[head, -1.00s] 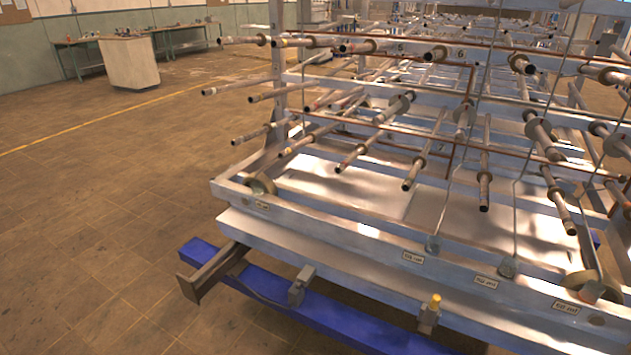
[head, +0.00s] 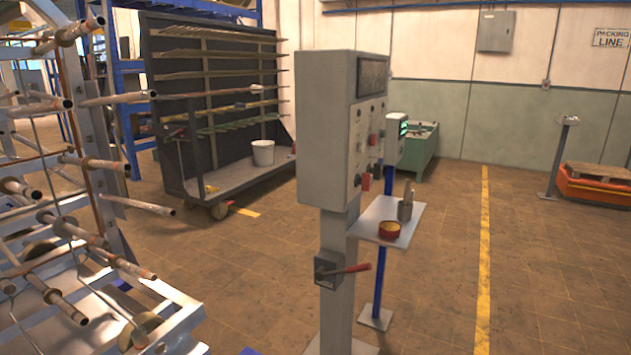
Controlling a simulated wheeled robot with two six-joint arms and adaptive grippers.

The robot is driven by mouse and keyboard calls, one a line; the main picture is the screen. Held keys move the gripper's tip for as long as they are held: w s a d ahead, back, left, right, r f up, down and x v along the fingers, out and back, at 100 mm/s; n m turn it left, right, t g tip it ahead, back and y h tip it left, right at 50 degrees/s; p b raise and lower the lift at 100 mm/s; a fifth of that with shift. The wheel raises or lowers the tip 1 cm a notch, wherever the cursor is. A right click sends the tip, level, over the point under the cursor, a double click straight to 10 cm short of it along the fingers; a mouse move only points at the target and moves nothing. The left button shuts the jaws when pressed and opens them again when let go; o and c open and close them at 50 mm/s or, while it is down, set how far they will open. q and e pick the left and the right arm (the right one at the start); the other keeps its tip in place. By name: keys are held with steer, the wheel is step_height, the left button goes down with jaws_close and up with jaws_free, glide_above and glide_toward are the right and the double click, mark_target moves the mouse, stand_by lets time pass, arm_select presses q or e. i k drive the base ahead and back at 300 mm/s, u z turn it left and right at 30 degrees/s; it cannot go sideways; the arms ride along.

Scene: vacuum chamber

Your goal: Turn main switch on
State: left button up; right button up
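A grey control cabinet (head: 328,130) stands on a post in the middle of the head view, turned mostly side-on. Its front panel (head: 371,140) carries small knobs and red parts, seen at a steep angle. A dark box with a red-handled lever (head: 343,269) is fixed low on the post, and the lever points right, nearly level. I cannot tell which of these is the main switch. Neither of my grippers is in view.
A metal rack with protruding rods (head: 90,245) fills the left side. A small shelf (head: 388,221) beside the cabinet holds a round tin (head: 389,230). A wheeled dark rack (head: 215,110) with a white bucket (head: 263,152) stands behind. Floor is open at right, along a yellow line (head: 484,260).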

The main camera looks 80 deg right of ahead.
mark_target(365, 181)
steer(key=z, duration=3.15)
steer(key=k, duration=0.45)
steer(key=z, duration=1.4)
steer(key=i, duration=3.15)
steer(key=u, duration=1.8)
steer(key=i, duration=1)
steer(key=u, duration=0.9)
